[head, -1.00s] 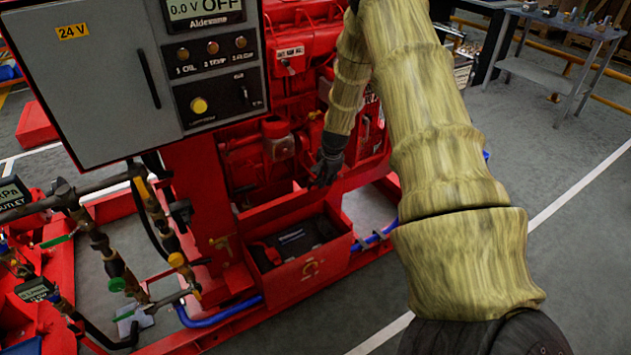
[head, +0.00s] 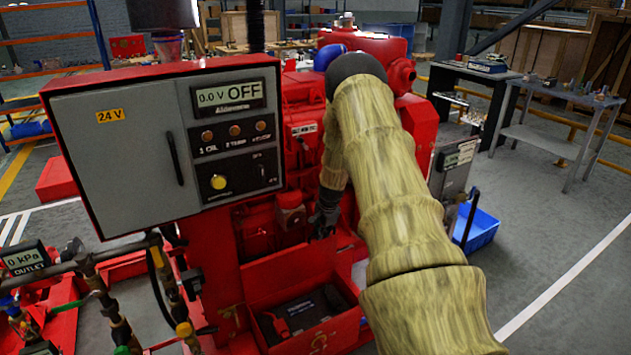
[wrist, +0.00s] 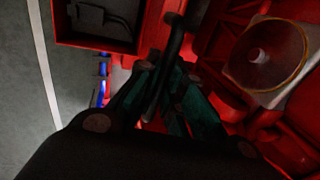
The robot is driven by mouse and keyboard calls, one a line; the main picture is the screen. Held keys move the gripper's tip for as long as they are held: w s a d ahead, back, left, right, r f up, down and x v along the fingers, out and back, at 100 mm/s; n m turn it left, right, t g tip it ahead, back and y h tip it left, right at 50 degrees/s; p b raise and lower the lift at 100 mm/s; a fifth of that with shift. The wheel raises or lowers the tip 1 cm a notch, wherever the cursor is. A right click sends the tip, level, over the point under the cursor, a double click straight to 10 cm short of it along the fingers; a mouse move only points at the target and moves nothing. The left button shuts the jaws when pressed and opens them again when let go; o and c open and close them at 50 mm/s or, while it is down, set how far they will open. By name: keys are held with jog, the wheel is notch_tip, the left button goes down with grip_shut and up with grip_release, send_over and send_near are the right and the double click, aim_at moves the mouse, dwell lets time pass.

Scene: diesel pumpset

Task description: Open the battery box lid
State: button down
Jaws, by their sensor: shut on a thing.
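The red battery box (head: 342,332) stands low on the skid, below the grey control panel. Its top is open, and a dark battery (head: 306,306) shows inside. A red panel, seemingly the raised lid (head: 285,275), stands at the back of the opening. My gripper (head: 324,222) is above and behind the box. In the wrist view its fingers (wrist: 163,98) are shut on a black curved handle (wrist: 176,45). The box with the battery (wrist: 105,15) is at upper left there. Dark shadow hides how the handle joins the lid.
The control panel (head: 120,150) overhangs the box on the left. Pipes and valves (head: 100,290) crowd the lower left. The red engine (head: 270,220) is behind my gripper. A blue bin (head: 478,230) sits on the floor to the right, where the floor is mostly clear.

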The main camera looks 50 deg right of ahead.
jog(key=shift+d, duration=0.1)
jog(key=c, duration=1.6)
grip_release()
jog(key=shift+s, duration=0.1)
jog(key=shift+o, duration=0.4)
jog(key=v, duration=1.2)
jog(key=shift+f, duration=0.1)
